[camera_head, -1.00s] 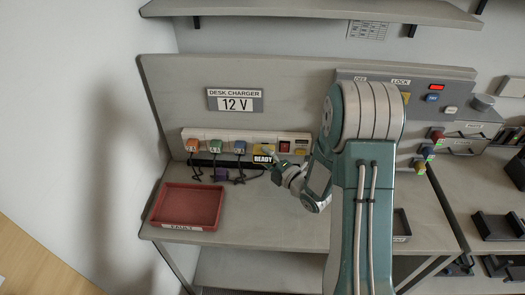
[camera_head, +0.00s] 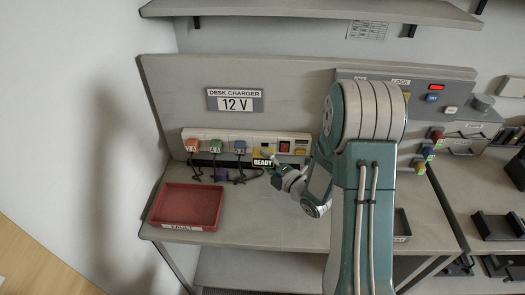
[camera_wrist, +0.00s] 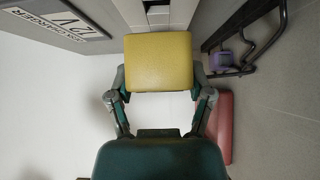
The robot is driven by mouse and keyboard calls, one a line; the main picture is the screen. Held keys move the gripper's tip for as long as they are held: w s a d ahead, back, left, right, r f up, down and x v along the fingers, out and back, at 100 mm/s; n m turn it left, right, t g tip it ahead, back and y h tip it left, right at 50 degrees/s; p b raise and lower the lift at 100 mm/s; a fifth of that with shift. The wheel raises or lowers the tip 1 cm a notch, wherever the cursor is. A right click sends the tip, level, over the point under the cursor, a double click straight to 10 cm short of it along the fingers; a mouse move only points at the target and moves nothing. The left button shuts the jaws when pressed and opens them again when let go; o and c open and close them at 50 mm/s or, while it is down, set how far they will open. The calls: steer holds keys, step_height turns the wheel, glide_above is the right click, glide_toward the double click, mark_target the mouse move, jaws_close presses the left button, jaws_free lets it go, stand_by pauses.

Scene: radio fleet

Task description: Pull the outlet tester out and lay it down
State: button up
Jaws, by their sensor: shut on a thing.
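The outlet tester, a yellow block (camera_wrist: 158,62), fills the middle of the wrist view. My gripper (camera_wrist: 158,82) has a finger on each side of it and is shut on it. The strip shows as a pale band with dark slots beyond the tester in the wrist view. I cannot tell whether the tester is still seated or just clear of it.
Orange (camera_head: 192,145), green (camera_head: 215,146) and blue (camera_head: 239,147) plugs sit in the strip, with dark cords hanging. A red switch (camera_head: 285,146) is to the right. A red tray (camera_head: 187,206) lies at the bench's front left. Bare bench (camera_head: 255,225) lies right of the tray.

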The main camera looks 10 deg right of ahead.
steer(key=shift+s+a, duration=0.25)
steer(key=shift+s, duration=0.45)
steer(key=shift+s+a, duration=0.2)
steer(key=shift+s, duration=0.45)
